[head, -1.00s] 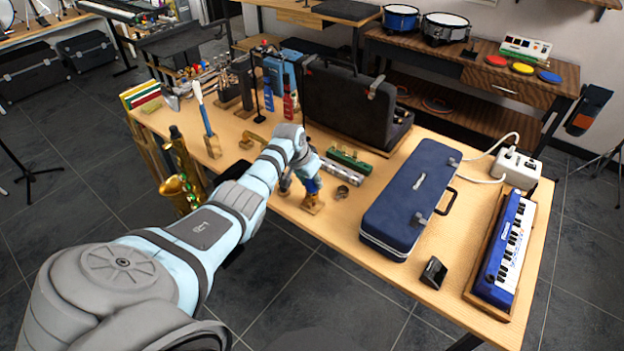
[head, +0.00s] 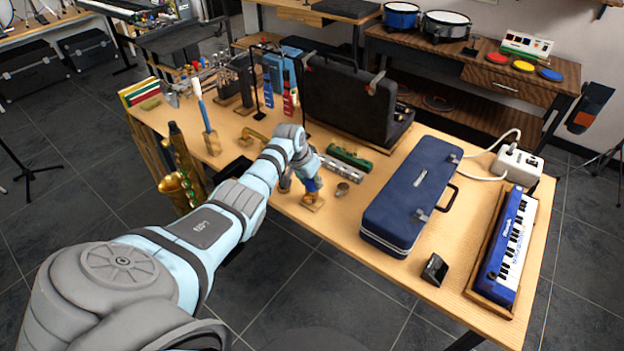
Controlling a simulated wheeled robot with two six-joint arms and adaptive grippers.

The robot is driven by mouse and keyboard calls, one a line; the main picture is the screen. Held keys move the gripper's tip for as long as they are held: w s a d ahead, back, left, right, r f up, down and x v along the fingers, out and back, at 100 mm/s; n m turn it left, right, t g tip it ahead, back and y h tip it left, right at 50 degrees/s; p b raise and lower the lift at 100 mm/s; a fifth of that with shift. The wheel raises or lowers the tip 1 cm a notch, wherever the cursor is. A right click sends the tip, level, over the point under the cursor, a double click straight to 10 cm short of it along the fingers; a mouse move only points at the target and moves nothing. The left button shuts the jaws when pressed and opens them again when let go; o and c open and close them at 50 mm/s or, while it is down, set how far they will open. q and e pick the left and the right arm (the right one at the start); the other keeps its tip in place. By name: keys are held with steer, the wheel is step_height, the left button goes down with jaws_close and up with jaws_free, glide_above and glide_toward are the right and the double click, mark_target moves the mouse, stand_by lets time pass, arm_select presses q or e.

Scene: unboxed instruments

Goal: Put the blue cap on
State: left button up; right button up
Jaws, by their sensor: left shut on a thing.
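My left arm reaches from the lower left over the near edge of the wooden table (head: 330,228). My left gripper (head: 303,184) is small, points down and is partly hidden by its own wrist. It is shut on a small blue piece (head: 313,184), which looks like the blue cap. The blue piece is just above or touching a small wooden block stand (head: 313,203); I cannot tell which. Whatever stands on the block is hidden. My right gripper is out of view.
A small dark metal piece (head: 342,189) lies right of the stand. A silver bar (head: 341,170) and a green harmonica-like bar (head: 350,158) lie behind. A blue case (head: 415,195) is to the right, an open black case (head: 345,105) behind. A saxophone (head: 180,180) stands left.

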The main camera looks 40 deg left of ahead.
arm_select(q)
steer(key=o, duration=0.9)
steer(key=shift+c, duration=0.3)
steer(key=p+v, duration=0.6)
steer(key=p, duration=0.3)
stand_by(0.3)
stand_by(0.4)
